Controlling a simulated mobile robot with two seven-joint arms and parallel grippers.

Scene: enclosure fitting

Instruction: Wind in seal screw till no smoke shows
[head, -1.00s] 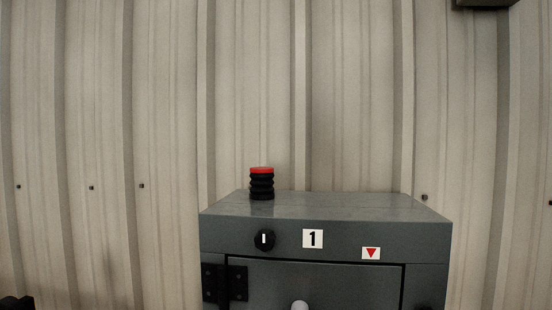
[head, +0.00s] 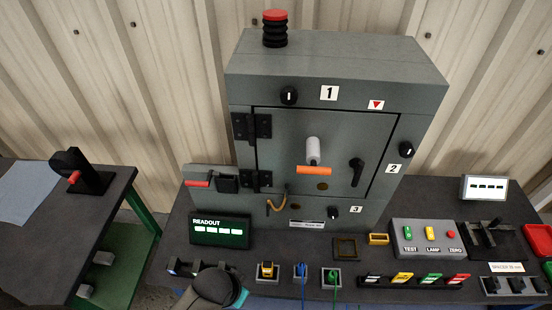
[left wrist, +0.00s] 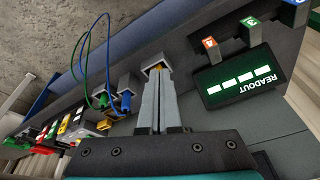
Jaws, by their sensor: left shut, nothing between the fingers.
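A grey enclosure (head: 345,75) stands on the bench. Black screw knobs sit beside labels 1 (head: 289,95), 2 (head: 406,149) and 3 (head: 333,212); the white mark on knob 1 is upright. A white cylinder (head: 313,150) with an orange bar (head: 314,170) is on the door's front. I see no clear smoke. My left gripper (left wrist: 158,88) is shut and empty, its tips close to a small socket block with a yellow part (left wrist: 155,68). In the head view only my dark left arm shows, at the bottom. My right gripper is not in view.
A readout screen (head: 220,230) stands left of the enclosure's foot. Several plug blocks, a test/lamp/zero panel (head: 427,238) and a row of coloured switches (head: 415,281) line the bench front. A black-and-red stack (head: 275,28) tops the enclosure. A side table (head: 50,235) is at left.

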